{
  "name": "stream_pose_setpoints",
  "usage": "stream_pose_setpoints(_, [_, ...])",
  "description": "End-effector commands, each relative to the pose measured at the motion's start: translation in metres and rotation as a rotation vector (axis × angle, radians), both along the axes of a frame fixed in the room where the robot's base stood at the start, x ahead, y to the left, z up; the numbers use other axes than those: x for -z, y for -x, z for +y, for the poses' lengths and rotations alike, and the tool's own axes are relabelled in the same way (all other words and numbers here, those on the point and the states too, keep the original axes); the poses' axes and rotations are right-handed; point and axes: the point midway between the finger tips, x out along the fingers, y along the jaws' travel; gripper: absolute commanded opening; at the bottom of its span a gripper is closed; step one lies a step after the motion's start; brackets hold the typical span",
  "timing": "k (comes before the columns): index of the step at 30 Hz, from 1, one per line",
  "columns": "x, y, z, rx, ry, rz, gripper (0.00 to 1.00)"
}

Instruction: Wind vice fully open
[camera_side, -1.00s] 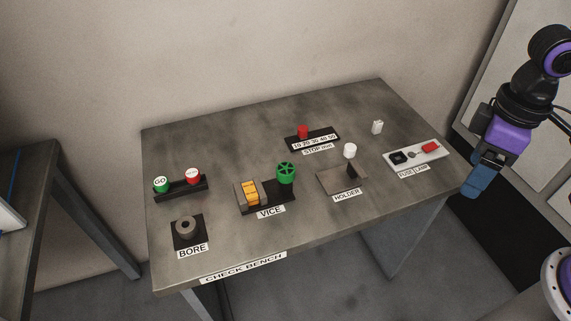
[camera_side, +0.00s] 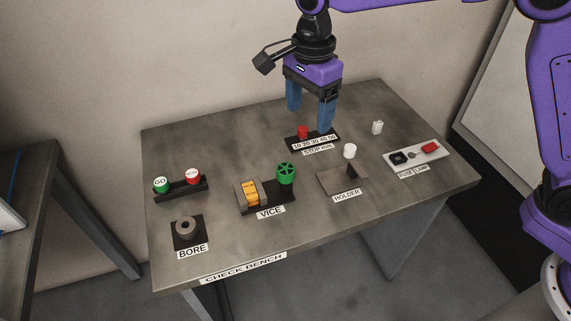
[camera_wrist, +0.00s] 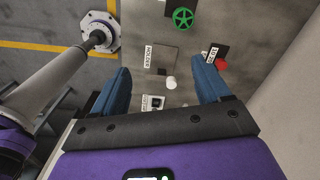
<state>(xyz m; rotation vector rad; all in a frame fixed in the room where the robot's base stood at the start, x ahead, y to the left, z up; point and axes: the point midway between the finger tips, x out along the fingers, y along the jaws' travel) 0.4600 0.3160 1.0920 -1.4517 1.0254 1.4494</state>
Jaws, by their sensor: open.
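The vice (camera_side: 266,196) sits on the check bench, with a green spoked handwheel (camera_side: 286,173) at its right end. A yellow-orange block (camera_side: 251,192) sits at its grey jaws on the left; I cannot tell whether they press on it. The green handwheel also shows at the top of the wrist view (camera_wrist: 183,19). My gripper (camera_side: 311,117) is open and empty, pointing down above the back of the bench near the STOP mm scale. It is behind and to the right of the handwheel, apart from it. Its blue fingers frame the wrist view (camera_wrist: 162,88).
The STOP mm scale (camera_side: 318,143) with a red slider (camera_side: 302,132) is below my gripper. The holder (camera_side: 335,181), a white knob (camera_side: 350,150) and the fuse/lamp plate (camera_side: 420,157) stand right of the vice. GO and stop buttons (camera_side: 180,187) and the bore block (camera_side: 185,228) stand left.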

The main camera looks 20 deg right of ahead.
Motion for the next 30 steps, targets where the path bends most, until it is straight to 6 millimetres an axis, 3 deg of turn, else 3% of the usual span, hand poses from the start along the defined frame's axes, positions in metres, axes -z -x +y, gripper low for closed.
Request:
stream_pose_setpoints(6, [0.014, -0.033, 0.021, 0.371, 0.003, 0.004, 0.76])
stream_pose_setpoints(12, [0.022, -0.048, 0.027, 0.574, 0.003, 0.006, 0.76])
stream_pose_setpoints(20, [0.036, -0.05, 0.027, 0.621, 0.004, 0.007, 0.76])
stream_pose_setpoints(30, [0.096, -0.05, 0.026, 0.619, 0.006, 0.009, 0.76])
